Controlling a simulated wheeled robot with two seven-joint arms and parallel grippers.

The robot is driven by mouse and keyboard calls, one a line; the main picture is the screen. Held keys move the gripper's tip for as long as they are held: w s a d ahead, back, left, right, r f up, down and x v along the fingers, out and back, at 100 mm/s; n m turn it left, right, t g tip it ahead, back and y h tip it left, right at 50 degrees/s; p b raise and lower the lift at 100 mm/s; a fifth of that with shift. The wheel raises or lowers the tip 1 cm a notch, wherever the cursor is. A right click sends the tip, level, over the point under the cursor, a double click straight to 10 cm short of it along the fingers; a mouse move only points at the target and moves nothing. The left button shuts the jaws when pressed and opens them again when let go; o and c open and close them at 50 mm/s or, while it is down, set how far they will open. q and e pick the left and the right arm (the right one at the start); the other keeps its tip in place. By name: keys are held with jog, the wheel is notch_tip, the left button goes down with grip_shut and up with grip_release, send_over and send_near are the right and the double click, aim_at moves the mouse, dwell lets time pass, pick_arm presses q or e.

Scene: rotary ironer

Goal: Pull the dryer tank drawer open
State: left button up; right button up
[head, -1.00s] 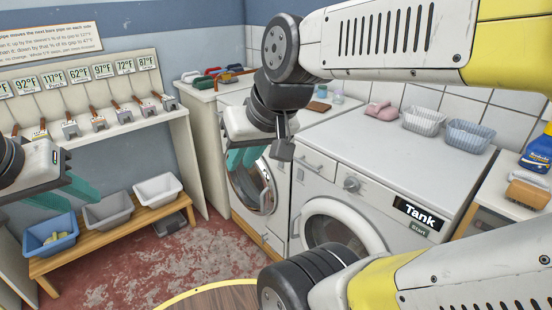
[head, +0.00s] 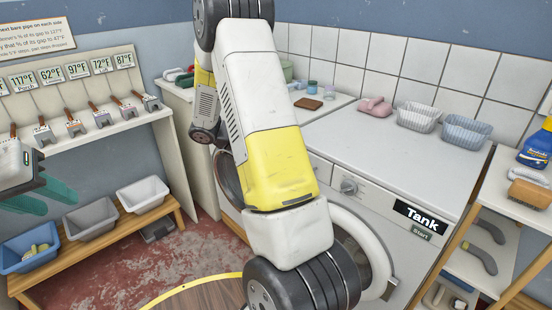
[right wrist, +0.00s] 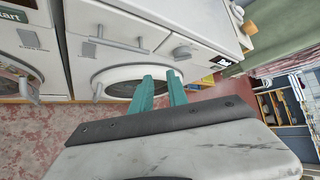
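The dryer (head: 345,140) is the white machine with a black "Tank" label in the head view. My right arm hides its tank drawer there. In the right wrist view, the drawer front (right wrist: 138,22) has a long bar handle (right wrist: 118,45) and looks flush with the panel. My right gripper (right wrist: 160,76) shows two teal fingers with a gap between them, empty. The fingers overlap the round door (right wrist: 112,80) in that view, below and right of the handle, not touching the handle. My left gripper (head: 40,196) is open and empty at the left edge of the head view.
Another front-loading machine (right wrist: 35,50) stands left of the dryer. A bench with tubs (head: 90,218) and a shelf with tags stand at the left. Baskets (head: 418,116) sit on the dryer top. A shelf unit (head: 500,205) stands at the right. Red floor lies in front.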

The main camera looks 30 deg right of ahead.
aim_at(318, 156)
jog(key=w+d+f+n+t+h, duration=0.1)
jog(key=w+d+f+n+h, duration=0.2)
jog(key=w+f+n+h, duration=0.45)
jog(key=d+n, duration=0.1)
jog(key=d, duration=0.1)
jog(key=s+d+f+n+y, duration=0.1)
jog(key=d, duration=0.2)
jog(key=s+d+n+y, duration=0.1)
jog(key=d, duration=0.1)
jog(key=shift+s+d+f, duration=0.15)
jog(key=shift+d+f, duration=0.2)
jog(key=shift+d, duration=0.05)
grip_shut()
dwell(0.8)
